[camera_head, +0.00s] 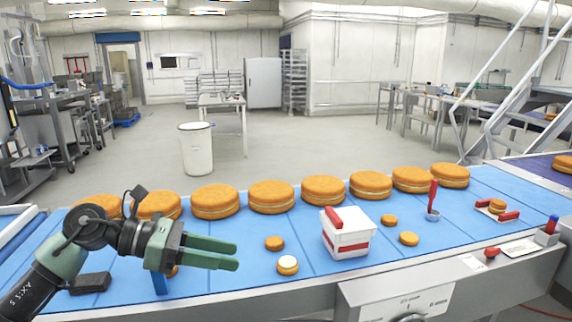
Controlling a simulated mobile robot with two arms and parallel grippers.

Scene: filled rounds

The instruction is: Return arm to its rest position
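My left gripper (236,254) comes in from the left above the near part of the blue conveyor belt (460,206). Its two green fingers are apart, pointing right, with nothing seen between them. A small orange round (274,243) and a cream-topped round (288,265) lie just right of the fingertips. Another small round is partly hidden under the gripper. My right gripper is not in view.
Several large filled rounds (271,197) stand in a row along the belt's far side. A white box with a red handle (348,240) stands mid-belt. Right of it are small rounds (409,239), a red-handled scoop (433,205) and a red-ended holder (497,210).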

